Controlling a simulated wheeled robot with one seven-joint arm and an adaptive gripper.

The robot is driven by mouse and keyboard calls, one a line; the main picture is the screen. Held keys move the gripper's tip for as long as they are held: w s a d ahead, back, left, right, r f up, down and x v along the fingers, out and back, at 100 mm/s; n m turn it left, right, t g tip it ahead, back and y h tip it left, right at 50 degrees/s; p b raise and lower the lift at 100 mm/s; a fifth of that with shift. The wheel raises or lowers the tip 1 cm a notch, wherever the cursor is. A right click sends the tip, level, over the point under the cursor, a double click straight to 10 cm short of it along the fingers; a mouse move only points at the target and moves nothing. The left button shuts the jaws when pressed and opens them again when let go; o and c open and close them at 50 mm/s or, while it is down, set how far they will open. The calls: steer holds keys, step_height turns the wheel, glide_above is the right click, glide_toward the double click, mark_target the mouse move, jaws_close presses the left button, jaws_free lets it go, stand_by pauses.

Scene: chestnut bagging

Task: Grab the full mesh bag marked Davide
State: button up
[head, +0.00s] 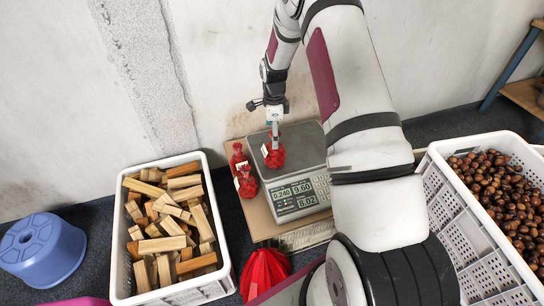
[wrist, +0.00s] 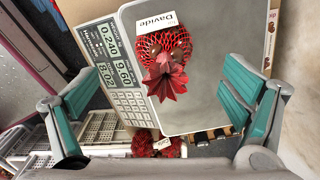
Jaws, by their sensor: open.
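The red mesh bag marked Davide (wrist: 168,58) lies on the scale's metal plate (wrist: 205,40), with its white name tag (wrist: 155,22) readable in the wrist view. It looks filled, and its gathered red top fans out. In the head view the bag (head: 274,158) sits directly under my gripper (head: 275,131). In the wrist view my gripper (wrist: 163,92) is open, with its teal-padded fingers wide apart on either side of the bag. Nothing is held. The fingertips are small and partly hidden in the head view.
Two other red bags (head: 237,156) (head: 246,183) stand left of the scale (head: 298,195), close to it. A wood crate (head: 215,185) is at left, a blue stool (head: 42,250) beyond it, a chestnut crate (head: 470,215) at right. A wall (head: 220,60) rises behind.

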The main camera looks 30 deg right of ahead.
steer(key=f, duration=0.2)
steer(key=f+b, duration=0.1)
steer(key=f, duration=0.2)
steer(key=f+b, duration=0.1)
steer(key=f, duration=0.2)
steer(key=shift+w+d+f, duration=0.1)
steer(key=shift+w+d, duration=0.05)
steer(key=shift+d, duration=0.1)
steer(key=shift+c, duration=0.3)
steer(key=c, duration=1.4)
